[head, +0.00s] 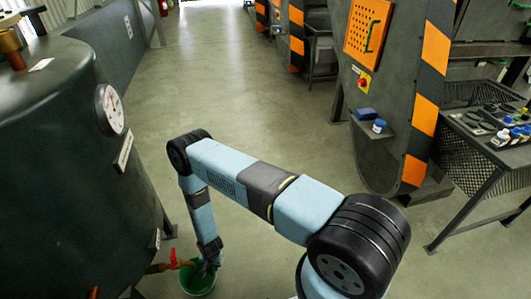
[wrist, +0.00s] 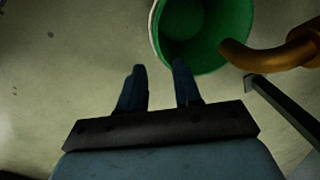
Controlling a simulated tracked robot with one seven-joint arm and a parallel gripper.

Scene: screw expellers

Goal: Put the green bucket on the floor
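The green bucket (head: 197,283) is at the bottom of the head view, beside the dark tank and below a red-handled valve (head: 179,261). In the wrist view the bucket (wrist: 206,30) shows at the top, with its open mouth and pale rim. A brown curved spout (wrist: 262,57) overlaps its right side. My gripper (wrist: 159,76) is open, its two dark fingers apart with nothing visible between them. The right fingertip overlaps the bucket's lower rim, and the left one is outside it. I cannot tell whether they touch, or what supports the bucket.
The large dark tank (head: 60,170) with a gauge (head: 110,109) fills the left. A dark bar (wrist: 280,108) runs right of my gripper in the wrist view. A machine (head: 385,120) and a cluttered table (head: 480,150) stand at right. The floor aisle (head: 220,85) is clear.

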